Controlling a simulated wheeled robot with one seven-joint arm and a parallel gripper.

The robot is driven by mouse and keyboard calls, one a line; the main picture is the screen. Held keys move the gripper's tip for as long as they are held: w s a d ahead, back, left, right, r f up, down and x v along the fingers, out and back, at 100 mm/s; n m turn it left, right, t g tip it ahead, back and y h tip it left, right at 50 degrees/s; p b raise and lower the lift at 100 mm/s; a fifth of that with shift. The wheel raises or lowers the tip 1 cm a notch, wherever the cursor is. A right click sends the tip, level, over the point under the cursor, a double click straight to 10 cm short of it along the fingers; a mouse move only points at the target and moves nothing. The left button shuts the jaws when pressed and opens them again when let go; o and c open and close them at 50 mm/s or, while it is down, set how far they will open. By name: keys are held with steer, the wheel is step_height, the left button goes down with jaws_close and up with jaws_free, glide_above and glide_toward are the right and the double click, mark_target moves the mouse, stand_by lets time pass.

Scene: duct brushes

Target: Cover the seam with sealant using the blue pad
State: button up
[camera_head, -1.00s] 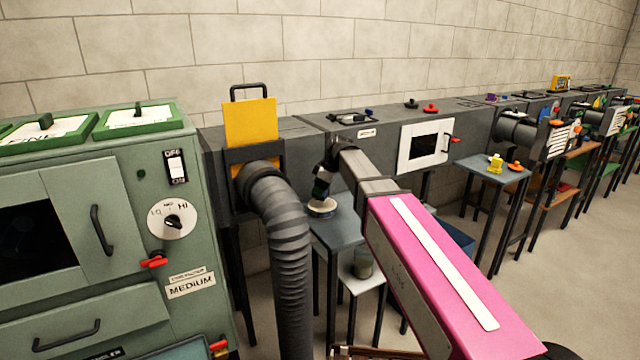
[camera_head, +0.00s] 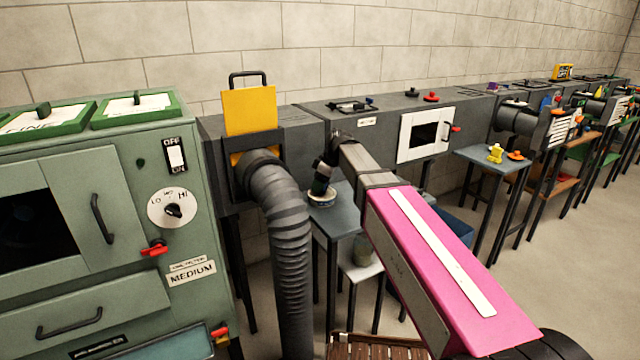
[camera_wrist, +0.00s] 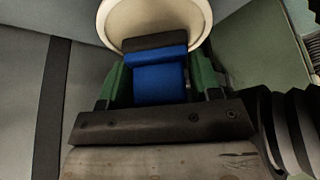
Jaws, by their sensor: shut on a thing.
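My gripper (camera_wrist: 160,82) has green fingers shut on the blue pad (camera_wrist: 160,80). A dark grey strip shows along the pad's far end. That end overlaps the white round dish (camera_wrist: 175,12) in the wrist view; I cannot tell if they touch. In the head view my gripper (camera_head: 321,182) points down at the dish (camera_head: 321,198), which is on a small grey-blue table. The pad is too small to make out there. A joint between two grey duct sections (camera_head: 326,140) runs just behind my gripper, partly hidden by my arm; sealant on it cannot be made out.
A ribbed black hose (camera_head: 283,220) hangs left of the table (camera_head: 345,222). A green machine (camera_head: 110,220) stands at the left. A lower stool with a grey pot (camera_head: 364,251) is under my arm. A wooden slatted platform (camera_head: 375,348) is at the bottom.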

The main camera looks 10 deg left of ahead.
steer(key=shift+f, duration=0.6)
stand_by(1.3)
steer(key=shift+r, duration=3.55)
